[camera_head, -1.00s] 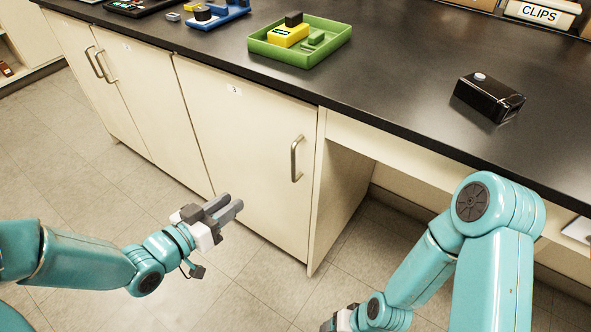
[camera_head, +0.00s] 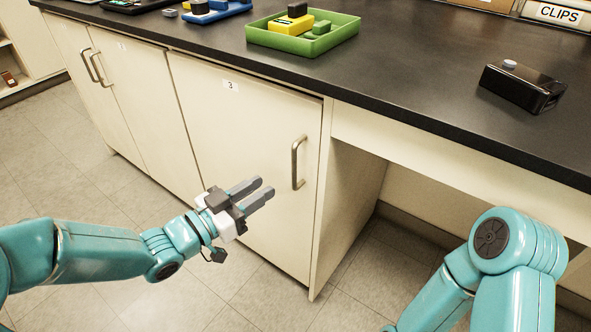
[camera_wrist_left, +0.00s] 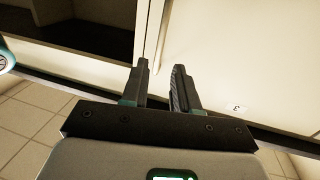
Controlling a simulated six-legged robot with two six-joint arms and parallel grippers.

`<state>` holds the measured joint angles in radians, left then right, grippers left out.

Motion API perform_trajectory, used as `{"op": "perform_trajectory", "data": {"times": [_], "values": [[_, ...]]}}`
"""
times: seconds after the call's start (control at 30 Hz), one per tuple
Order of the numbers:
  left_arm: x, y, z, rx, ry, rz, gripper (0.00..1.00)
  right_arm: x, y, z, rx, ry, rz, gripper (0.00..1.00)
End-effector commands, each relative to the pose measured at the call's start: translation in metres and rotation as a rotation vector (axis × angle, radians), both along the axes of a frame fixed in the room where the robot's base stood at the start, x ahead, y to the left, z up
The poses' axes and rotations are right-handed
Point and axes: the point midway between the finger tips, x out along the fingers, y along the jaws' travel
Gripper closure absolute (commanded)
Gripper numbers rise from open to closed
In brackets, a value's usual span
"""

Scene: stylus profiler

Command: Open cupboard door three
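Cupboard door three (camera_head: 235,130) is a cream door with a small "3" label (camera_head: 231,86). It stands closed beneath the black worktop. Its grey bar handle (camera_head: 297,163) is upright near the door's right edge. My left gripper (camera_head: 266,187) is in front of the door, to the left of and a little below the handle, apart from it. In the left wrist view its two fingers (camera_wrist_left: 161,66) are spread with nothing between them. My right gripper is out of view.
The black worktop (camera_head: 400,85) overhangs the cupboards. An open knee space lies right of door three, behind a side panel (camera_head: 345,200). More closed doors with handles (camera_head: 97,68) stand to the left. A green tray (camera_head: 335,40) and a black box (camera_head: 522,87) sit on top.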

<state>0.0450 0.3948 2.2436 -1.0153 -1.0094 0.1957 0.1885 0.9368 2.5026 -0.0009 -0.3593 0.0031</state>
Motion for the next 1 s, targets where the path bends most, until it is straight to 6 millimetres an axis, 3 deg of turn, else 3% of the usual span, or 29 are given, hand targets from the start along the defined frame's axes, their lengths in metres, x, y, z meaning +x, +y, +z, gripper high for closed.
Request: {"op": "perform_trajectory", "data": {"times": [0.2,0.4,0.87,0.93,0.97,1.0], "values": [[0.036,-0.041,-0.003,0.001,-0.002,-0.005,0.71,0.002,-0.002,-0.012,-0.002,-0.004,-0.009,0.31],[0.060,-0.066,-0.002,0.000,0.000,-0.003,0.71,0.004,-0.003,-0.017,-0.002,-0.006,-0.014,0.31],[0.072,-0.077,0.000,0.001,0.001,-0.001,0.71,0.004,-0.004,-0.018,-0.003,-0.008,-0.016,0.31],[0.071,-0.077,0.000,0.001,0.001,-0.001,0.93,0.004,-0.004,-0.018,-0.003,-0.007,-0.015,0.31],[0.071,-0.077,0.000,0.001,0.001,-0.001,1.00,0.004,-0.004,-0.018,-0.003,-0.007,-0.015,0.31],[0.071,-0.076,0.000,0.001,0.001,-0.001,1.00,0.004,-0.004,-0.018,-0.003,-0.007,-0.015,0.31]]}}
